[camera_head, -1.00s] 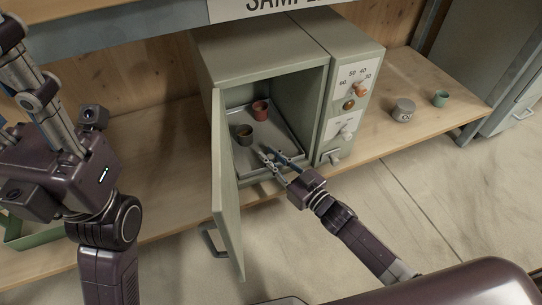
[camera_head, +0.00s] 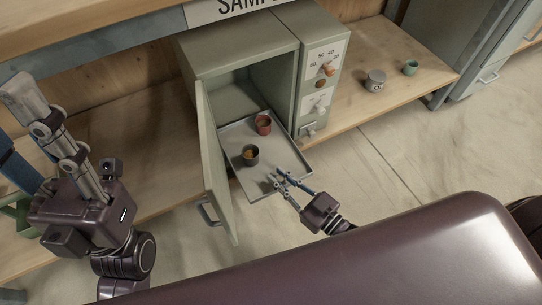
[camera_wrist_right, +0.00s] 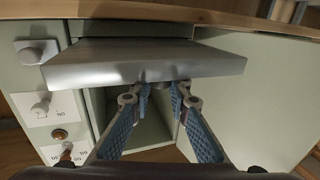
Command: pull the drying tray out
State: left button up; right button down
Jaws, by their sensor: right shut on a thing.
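The drying tray (camera_head: 285,153) is a flat metal tray that sticks out of the open grey-green oven cabinet (camera_head: 240,58), past its front opening. My right gripper (camera_head: 279,178) is shut on the tray's front edge. In the right wrist view the tray's front (camera_wrist_right: 145,64) spans the picture, with the blue-padded fingers (camera_wrist_right: 160,98) meeting at its lower edge. My left gripper (camera_head: 25,100) is at the far left, away from the cabinet; its fingertips are unclear.
The cabinet door (camera_head: 214,165) stands open left of the tray, close beside it. A control panel with knobs (camera_head: 322,70) is on the cabinet's right. The floor in front is clear.

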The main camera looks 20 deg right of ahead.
jog(key=shift+s+d+p, duration=0.2)
jog(key=shift+s, duration=0.65)
jog(key=shift+s+d+p, duration=0.15)
jog(key=shift+s+p, duration=0.05)
jog(key=shift+s, duration=0.65)
jog(key=c, duration=1.8)
grip_release()
jog(key=v, duration=1.2)
jog(key=shift+r, duration=0.1)
jog(key=shift+s, duration=0.1)
